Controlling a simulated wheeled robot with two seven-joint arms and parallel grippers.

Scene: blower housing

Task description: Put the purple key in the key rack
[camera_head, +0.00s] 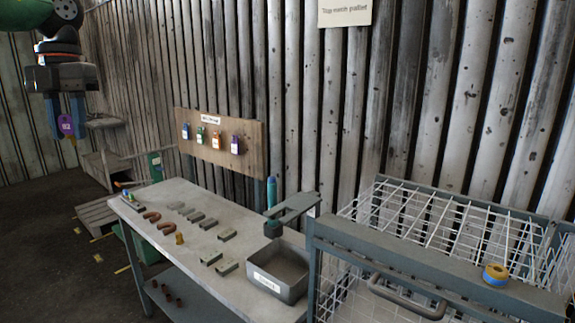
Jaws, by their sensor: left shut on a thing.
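My left gripper (66,118) hangs at the upper left, pointing down, well to the left of the rack. It is shut on the purple key (66,126), whose round purple tag with pale marks shows between the blue fingers. A small yellowish part sticks out below the tag. The key rack (252,136) is a wooden board against the corrugated wall behind the workbench. It bears a small label and a row of hanging tags: blue, green, orange and purple. My right gripper is not in view.
The workbench (190,222) carries horseshoe-shaped pieces (166,228), several grey blocks, a yellow piece (179,239) and a labelled grey bin (281,270). A wire cage (420,235) with a tape roll (495,274) stands at right. Open floor lies at left.

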